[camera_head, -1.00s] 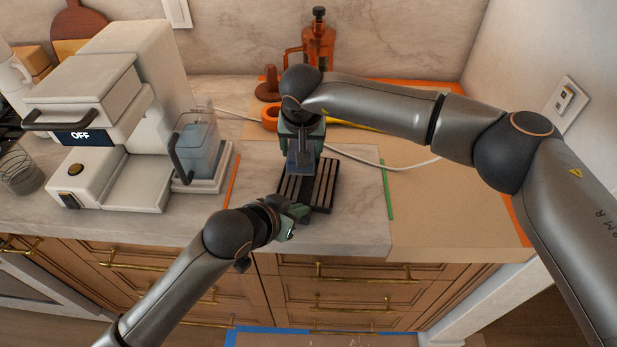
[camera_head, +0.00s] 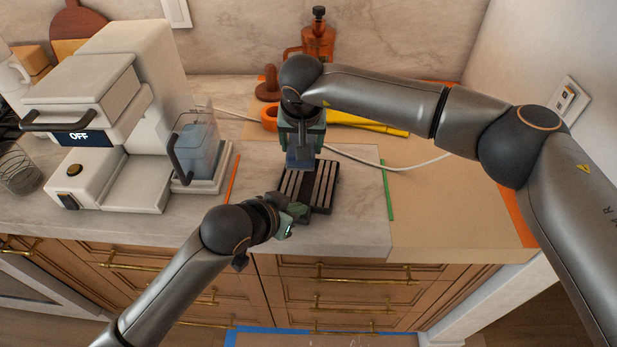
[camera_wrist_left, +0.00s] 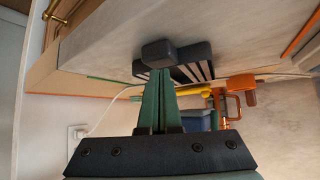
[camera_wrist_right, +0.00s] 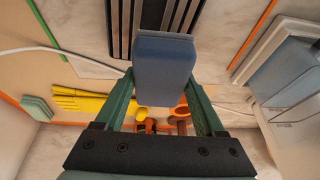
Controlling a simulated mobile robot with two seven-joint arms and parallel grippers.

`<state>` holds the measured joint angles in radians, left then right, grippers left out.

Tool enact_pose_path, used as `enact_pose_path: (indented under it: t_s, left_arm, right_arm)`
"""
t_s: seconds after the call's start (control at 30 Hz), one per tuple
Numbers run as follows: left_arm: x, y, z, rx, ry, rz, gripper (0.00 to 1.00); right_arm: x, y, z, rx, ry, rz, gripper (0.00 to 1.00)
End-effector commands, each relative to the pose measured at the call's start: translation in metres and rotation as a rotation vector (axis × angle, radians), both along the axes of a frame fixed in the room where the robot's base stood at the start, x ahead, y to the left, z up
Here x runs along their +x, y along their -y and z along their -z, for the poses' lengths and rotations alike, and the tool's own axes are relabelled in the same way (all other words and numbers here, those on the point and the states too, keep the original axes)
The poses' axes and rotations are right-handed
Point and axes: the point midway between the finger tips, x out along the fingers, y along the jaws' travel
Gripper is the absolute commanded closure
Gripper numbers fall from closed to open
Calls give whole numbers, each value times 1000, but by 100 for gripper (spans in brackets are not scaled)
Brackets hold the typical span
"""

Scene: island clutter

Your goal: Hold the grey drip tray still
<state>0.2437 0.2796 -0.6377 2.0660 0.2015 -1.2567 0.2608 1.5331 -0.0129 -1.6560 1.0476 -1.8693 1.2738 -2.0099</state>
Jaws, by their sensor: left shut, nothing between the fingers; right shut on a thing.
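The grey drip tray (camera_head: 325,184) is dark with pale slats and lies on the counter near its front edge. It also shows in the left wrist view (camera_wrist_left: 196,70) and the right wrist view (camera_wrist_right: 165,22). My left gripper (camera_head: 298,211) is shut and empty at the tray's near left end. A dark block (camera_wrist_left: 158,52) shows at its fingertips; I cannot tell whether they touch it. My right gripper (camera_wrist_right: 164,85) is shut on a blue-grey block (camera_wrist_right: 163,70), which also shows in the head view (camera_head: 299,159), over the tray's far part. Whether the block touches the slats is unclear.
A white coffee machine (camera_head: 115,140) and a clear water container (camera_head: 199,150) stand left of the tray. Behind are a yellow glove-like item (camera_head: 375,122), an orange bottle (camera_head: 318,42) and a white cable (camera_head: 365,160). The counter right of the tray is mostly clear.

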Motion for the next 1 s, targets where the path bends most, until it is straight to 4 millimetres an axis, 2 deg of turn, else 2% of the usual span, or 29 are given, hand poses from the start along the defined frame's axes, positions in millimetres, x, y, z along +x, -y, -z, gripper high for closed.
enact_pose_path:
  t_s: [0.2, 0.5, 1.0]
  left_arm:
    - [2, 1, -23, -7, 11, 1, 100]
    - [2, 1, -46, -7, 13, 1, 100]
    - [3, 1, -52, -7, 14, 1, 100]
  right_arm:
    - [0, 0, 0, 0, 0, 0, 73]
    - [0, 0, -1, 0, 0, 0, 73]
    - [0, 0, -1, 0, 0, 0, 73]
